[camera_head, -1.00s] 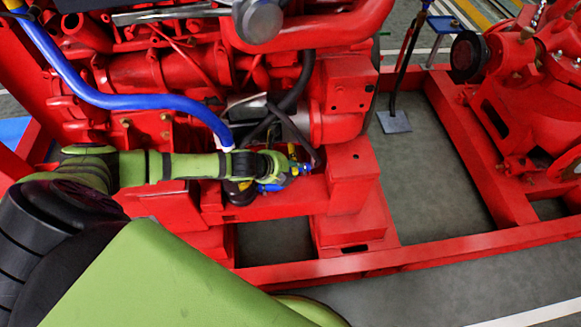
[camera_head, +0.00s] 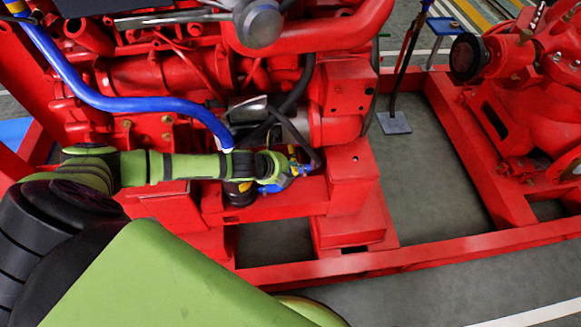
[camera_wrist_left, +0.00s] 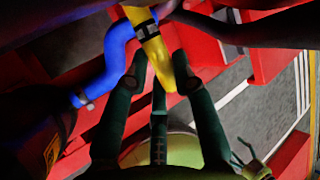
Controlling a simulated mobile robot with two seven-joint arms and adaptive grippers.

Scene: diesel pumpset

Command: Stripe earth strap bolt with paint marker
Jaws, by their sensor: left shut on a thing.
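My left gripper (camera_head: 290,172) is low beside the red engine, near the black cables, in the head view. In the left wrist view its dark green fingers (camera_wrist_left: 160,85) are closed around the lower end of a yellow, slim thing with a black-and-white band, which looks like the paint marker (camera_wrist_left: 154,50). Small yellow and blue parts show at the gripper in the head view, too small to tell apart. I cannot make out the earth strap bolt; the gripper and cables may hide it.
The red engine (camera_head: 160,75) carries a blue hose (camera_head: 120,100) and black cables (camera_head: 300,95) close to the gripper. The red base frame (camera_head: 400,258) runs below, with a red block (camera_head: 352,185) right of the gripper. Grey floor lies open farther right.

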